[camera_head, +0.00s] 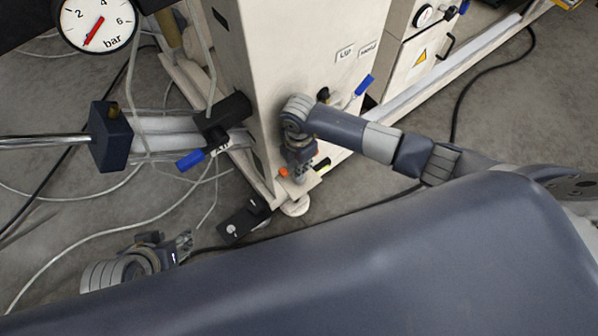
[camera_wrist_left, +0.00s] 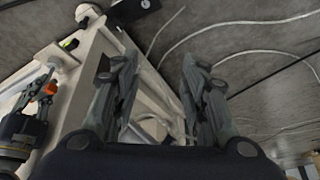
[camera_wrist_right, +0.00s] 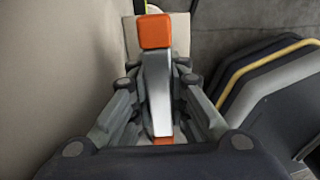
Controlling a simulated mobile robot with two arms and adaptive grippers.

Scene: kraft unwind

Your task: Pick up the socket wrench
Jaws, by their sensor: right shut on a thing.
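The socket wrench (camera_wrist_right: 157,85) is a silver-grey bar with an orange square end, and a little orange shows at its near end. In the right wrist view it stands between the fingers of my right gripper (camera_wrist_right: 155,110), which is shut on it. In the head view my right gripper (camera_head: 299,170) is beside the lower part of the white machine; an orange end of the wrench (camera_head: 283,172) shows there. The left wrist view also shows this orange spot (camera_wrist_left: 50,88). My left gripper (camera_wrist_left: 158,85) is open and empty, low at the left in the head view (camera_head: 184,245).
The white machine cabinet (camera_head: 290,60) stands close beside my right gripper. A blue-handled air valve (camera_head: 190,159) and a pressure gauge (camera_head: 97,22) are at its left. Hoses and cables (camera_head: 75,235) lie on the grey floor. A black foot bracket (camera_head: 243,220) is near the cabinet base.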

